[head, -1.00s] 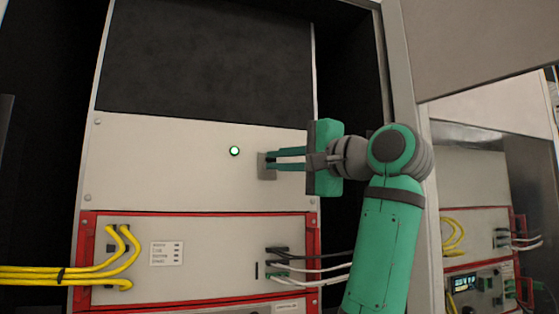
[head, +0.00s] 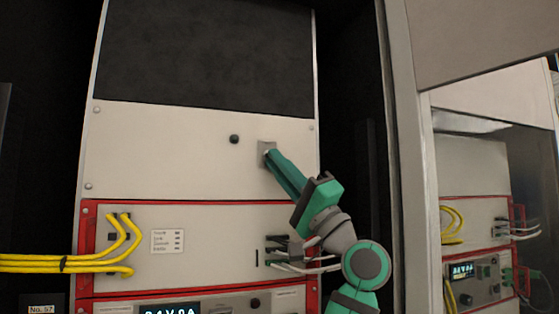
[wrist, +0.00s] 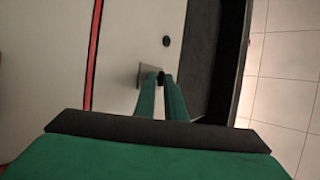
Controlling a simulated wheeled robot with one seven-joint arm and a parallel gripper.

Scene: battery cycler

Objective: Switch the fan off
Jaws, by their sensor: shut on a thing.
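The fan switch has a small grey plate (head: 267,146) on the pale panel, right of a round indicator lamp (head: 234,139). The lamp is dark. My gripper (head: 271,157) reaches up to the plate from the lower right, its green fingers slanted. In the wrist view, the fingertips (wrist: 160,80) close around a small black switch knob (wrist: 161,75) in front of the plate (wrist: 145,73). The fingers hide most of the knob, so its exact position is hard to tell. The dark lamp also shows in the wrist view (wrist: 166,41).
Below the panel is a red-framed unit (head: 200,240) with yellow cables (head: 60,265) at left and black and white cables near my arm. A dark mesh panel (head: 205,55) is above. A cabinet post (head: 400,150) stands to the right, close to my arm.

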